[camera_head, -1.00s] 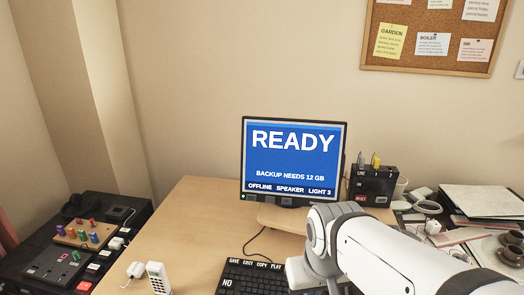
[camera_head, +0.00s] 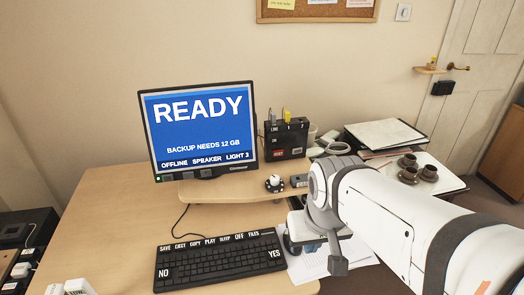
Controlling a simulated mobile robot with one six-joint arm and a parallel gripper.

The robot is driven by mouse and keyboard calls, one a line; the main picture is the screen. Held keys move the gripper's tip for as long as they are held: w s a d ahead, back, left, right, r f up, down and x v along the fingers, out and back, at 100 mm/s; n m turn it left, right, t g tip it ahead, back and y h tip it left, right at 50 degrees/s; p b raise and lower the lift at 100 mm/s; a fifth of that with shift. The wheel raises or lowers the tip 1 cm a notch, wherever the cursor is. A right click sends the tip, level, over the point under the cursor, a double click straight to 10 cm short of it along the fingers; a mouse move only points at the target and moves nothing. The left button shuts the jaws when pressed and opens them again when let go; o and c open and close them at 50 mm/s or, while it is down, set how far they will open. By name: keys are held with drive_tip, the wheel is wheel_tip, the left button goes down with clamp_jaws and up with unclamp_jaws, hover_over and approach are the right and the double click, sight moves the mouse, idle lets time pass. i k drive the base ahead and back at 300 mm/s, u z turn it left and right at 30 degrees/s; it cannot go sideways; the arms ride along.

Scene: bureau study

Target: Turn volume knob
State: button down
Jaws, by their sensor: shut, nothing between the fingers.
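A small round white knob on a dark base (camera_head: 274,183) sits on the raised wooden shelf in front of the monitor. It looks like the volume knob, but no label on it is readable. My gripper (camera_head: 291,244) is shut and empty, low beside the keyboard's right end. It is small, dark and partly hidden by my wrist. It is below the knob in the picture and apart from it.
The monitor (camera_head: 202,130) reads READY. A black keyboard (camera_head: 218,259) lies in front. A small grey box (camera_head: 299,181) is right of the knob.

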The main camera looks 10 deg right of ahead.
sight(274, 179)
drive_tip(key=z, duration=0.75)
drive_tip(key=k, duration=1)
drive_tip(key=u, duration=0.5)
drive_tip(key=i, duration=1.5)
drive_tip(key=u, duration=0.05)
